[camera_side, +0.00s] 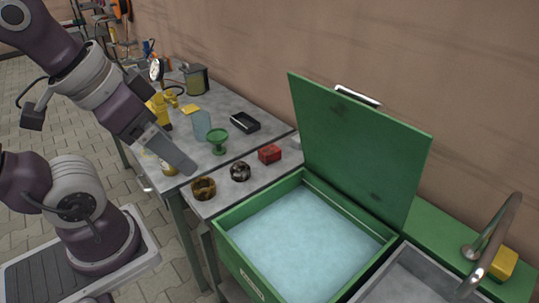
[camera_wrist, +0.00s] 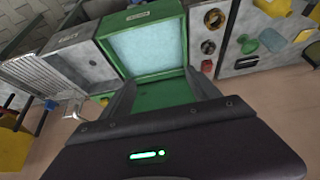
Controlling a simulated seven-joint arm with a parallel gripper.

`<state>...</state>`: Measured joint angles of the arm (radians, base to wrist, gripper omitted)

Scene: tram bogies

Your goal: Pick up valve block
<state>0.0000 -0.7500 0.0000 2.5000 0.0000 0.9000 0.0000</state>
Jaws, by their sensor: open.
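A small red block (camera_side: 270,154), which looks like the valve block, sits on the grey bench strip just left of the open green washing tub (camera_side: 232,252). In the wrist view the red block (camera_wrist: 207,66) is small, right of the fingers, and its details cannot be made out. My gripper (camera_side: 178,158) is at the left in the side view, above the benches and apart from the red block. In the wrist view my gripper (camera_wrist: 162,92) has its two fingers spread, with nothing seen between them.
Two ring-shaped parts, one brassy (camera_side: 203,188) and one dark (camera_side: 240,171), stand near the red block. The tub's raised green lid (camera_side: 355,150) is a tall obstacle. A green goblet-shaped piece (camera_side: 218,141) and black tray (camera_side: 245,122) occupy the bench behind. A tap (camera_side: 490,245) stands right.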

